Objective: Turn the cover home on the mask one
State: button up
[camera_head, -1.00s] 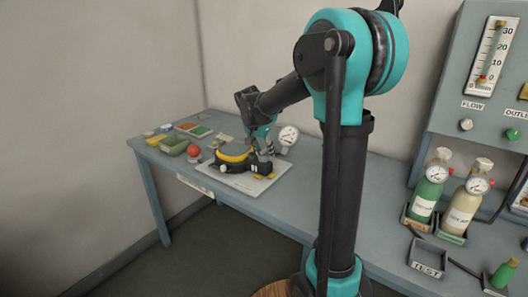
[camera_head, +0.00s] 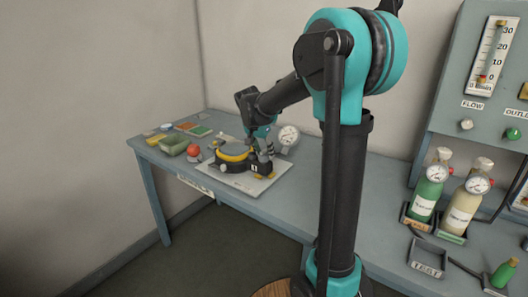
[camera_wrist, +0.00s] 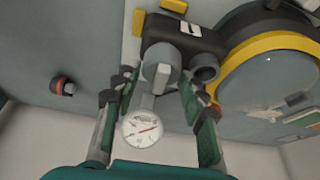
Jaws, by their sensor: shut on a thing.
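The breathing set with a yellow ring and dark round face lies on a pale board on the left bench; its ring (camera_head: 236,157) also shows in the wrist view (camera_wrist: 275,42). Its black side housing (camera_wrist: 180,38) bears a white label (camera_wrist: 190,28); in the head view the label (camera_head: 254,168) seems to read 1. My gripper (camera_head: 263,156), with green-padded fingers (camera_wrist: 158,98), is shut on a grey round cover (camera_wrist: 160,62) at the housing. The cover appears to meet the housing; whether it is fully seated I cannot tell. The fingers partly hide its sides.
A white dial gauge (camera_head: 289,136) stands close behind my gripper. Two gauge-topped bottles (camera_head: 428,188) stand on the right bench. The bench between is mostly clear.

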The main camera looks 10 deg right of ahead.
jog(key=shift+f, duration=0.45)
dwell(0.6)
jog(key=shift+c, duration=0.3)
jog(key=m+g+h, duration=0.1)
jog(key=m, duration=0.2)
jog(key=shift+m, duration=0.4)
jog(key=shift+m+g, duration=0.3)
jog(key=shift+m, duration=0.6)
jog(key=shift+m+g+h, duration=0.4)
jog(key=shift+m+g, duration=0.1)
jog(key=shift+m, duration=0.5)
jog(key=m+g, duration=0.1)
jog(key=m, duration=0.3)
